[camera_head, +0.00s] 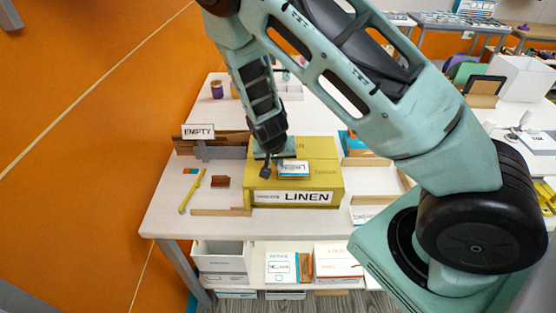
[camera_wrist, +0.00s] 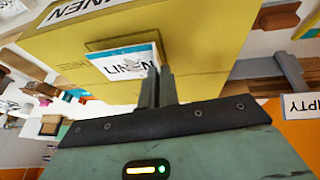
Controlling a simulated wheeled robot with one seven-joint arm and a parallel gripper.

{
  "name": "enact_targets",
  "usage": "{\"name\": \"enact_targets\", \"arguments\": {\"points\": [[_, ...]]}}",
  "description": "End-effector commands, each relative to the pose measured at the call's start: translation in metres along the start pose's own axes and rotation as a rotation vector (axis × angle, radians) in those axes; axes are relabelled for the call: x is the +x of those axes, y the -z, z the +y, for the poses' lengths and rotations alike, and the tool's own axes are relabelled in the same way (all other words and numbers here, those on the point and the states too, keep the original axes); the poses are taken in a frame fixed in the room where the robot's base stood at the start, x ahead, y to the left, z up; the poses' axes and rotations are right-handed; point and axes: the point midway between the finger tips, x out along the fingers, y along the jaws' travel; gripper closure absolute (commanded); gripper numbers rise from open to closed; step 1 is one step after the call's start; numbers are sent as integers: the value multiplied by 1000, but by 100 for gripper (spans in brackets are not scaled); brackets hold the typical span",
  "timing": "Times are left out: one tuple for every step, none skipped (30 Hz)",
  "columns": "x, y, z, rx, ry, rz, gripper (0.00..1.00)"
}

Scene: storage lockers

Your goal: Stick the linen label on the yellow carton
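The yellow carton (camera_head: 322,176) stands on the white table, with a large printed LINEN strip (camera_head: 294,198) on its front. It fills the upper part of the wrist view (camera_wrist: 205,45). The linen label (camera_wrist: 124,63) is a small white card with a blue band along one edge and the word LINEN. In the head view the label (camera_head: 293,169) shows in front of the carton's upper part. My gripper (camera_wrist: 158,82) has its two narrow fingers close together at the label's edge, seemingly pinching it. A dark shadow borders the label on the carton; whether they touch is unclear.
An EMPTY sign (camera_head: 198,131) stands left of the carton by a wooden tray. A yellow stick (camera_head: 192,191) and a small brown block (camera_head: 221,182) lie on the table's left. Trays stand right of the carton.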

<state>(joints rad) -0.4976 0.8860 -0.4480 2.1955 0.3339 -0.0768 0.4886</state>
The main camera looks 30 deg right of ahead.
Motion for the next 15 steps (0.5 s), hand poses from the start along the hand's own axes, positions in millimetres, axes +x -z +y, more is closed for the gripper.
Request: {"name": "enact_targets", "arguments": {"points": [[0, 0, 0, 0, 0, 0, 100], [0, 0, 0, 0, 0, 0, 100], [0, 0, 0, 0, 0, 0, 100], [0, 0, 0, 0, 0, 0, 100], [0, 0, 0, 0, 0, 0, 100], [0, 0, 0, 0, 0, 0, 100], [1, 0, 0, 0, 0, 0, 100], [1, -1, 0, 0, 0, 0, 100], [2, -1, 0, 0, 0, 0, 100], [3, -1, 0, 0, 0, 0, 100], [4, -2, 0, 0, 0, 0, 100], [5, -2, -1, 0, 0, 0, 100], [6, -2, -1, 0, 0, 0, 100], [7, -3, -1, 0, 0, 0, 100], [8, -3, -1, 0, 0, 0, 100]]}}
